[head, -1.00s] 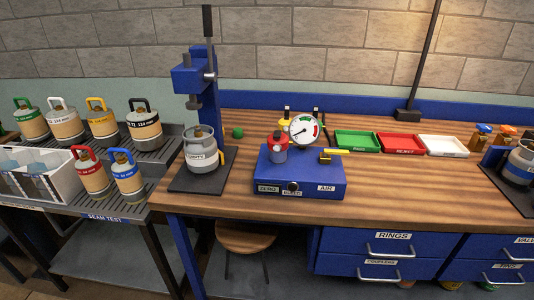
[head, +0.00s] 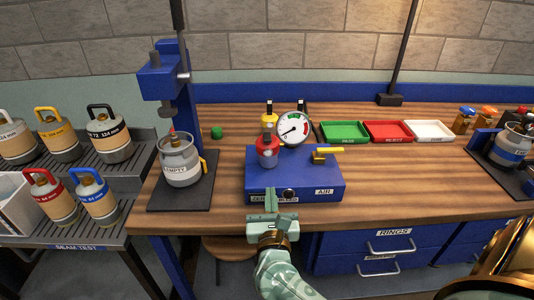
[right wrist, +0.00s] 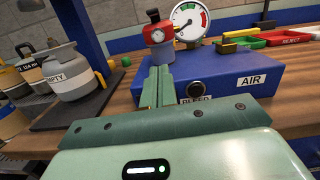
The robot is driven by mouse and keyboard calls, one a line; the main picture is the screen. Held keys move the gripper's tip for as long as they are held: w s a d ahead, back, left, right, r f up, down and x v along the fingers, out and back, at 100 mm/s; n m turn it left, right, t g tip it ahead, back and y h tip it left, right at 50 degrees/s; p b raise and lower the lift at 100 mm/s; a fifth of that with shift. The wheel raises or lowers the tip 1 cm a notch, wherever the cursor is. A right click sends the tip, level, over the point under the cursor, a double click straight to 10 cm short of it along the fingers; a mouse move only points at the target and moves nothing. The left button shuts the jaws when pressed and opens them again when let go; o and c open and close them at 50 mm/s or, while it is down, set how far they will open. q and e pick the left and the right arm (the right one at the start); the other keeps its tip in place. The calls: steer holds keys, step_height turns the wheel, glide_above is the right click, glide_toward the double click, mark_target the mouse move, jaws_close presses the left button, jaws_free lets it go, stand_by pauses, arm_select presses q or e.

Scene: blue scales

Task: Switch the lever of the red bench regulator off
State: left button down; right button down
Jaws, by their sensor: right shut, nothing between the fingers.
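A red regulator (head: 267,151) with a grey lower body stands on the blue bench box (head: 325,187), beside a round white gauge (head: 294,129). It also shows in the right wrist view (right wrist: 158,34). A yellow lever (head: 327,151) lies sideways on the right of the box top, above the AIR label; in the right wrist view the gauge and box stand beyond my fingers. My right gripper (head: 271,199) is shut and empty at the front of the box, covering part of its front labels. I cannot tell whether it touches the box. My left gripper is out of view.
A grey EMPTY canister (head: 180,160) stands on a dark mat under a blue press (head: 165,80), left of the box. Green (head: 344,132), red (head: 388,132) and white (head: 431,132) trays lie behind right. Bare wood (head: 420,175) lies right of the box.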

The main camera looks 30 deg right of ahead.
glide_toward(268, 148)
steer(key=w+d+f, duration=0.1)
steer(key=w+d, duration=0.1)
steer(key=w, duration=0.1)
steer(key=w+d+f, duration=0.1)
steer(key=shift+w+f, duration=0.2)
steer(key=shift+f, duration=0.15)
steer(key=r, duration=0.1)
steer(key=w+r+p, duration=0.1)
steer(key=r, duration=0.1)
steer(key=shift+d+r, duration=0.15)
steer(key=shift+d, duration=0.05)
steer(key=shift+r, duration=0.4)
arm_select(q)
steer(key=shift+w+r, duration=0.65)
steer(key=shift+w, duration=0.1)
arm_select(e)
steer(key=shift+w, duration=0.1)
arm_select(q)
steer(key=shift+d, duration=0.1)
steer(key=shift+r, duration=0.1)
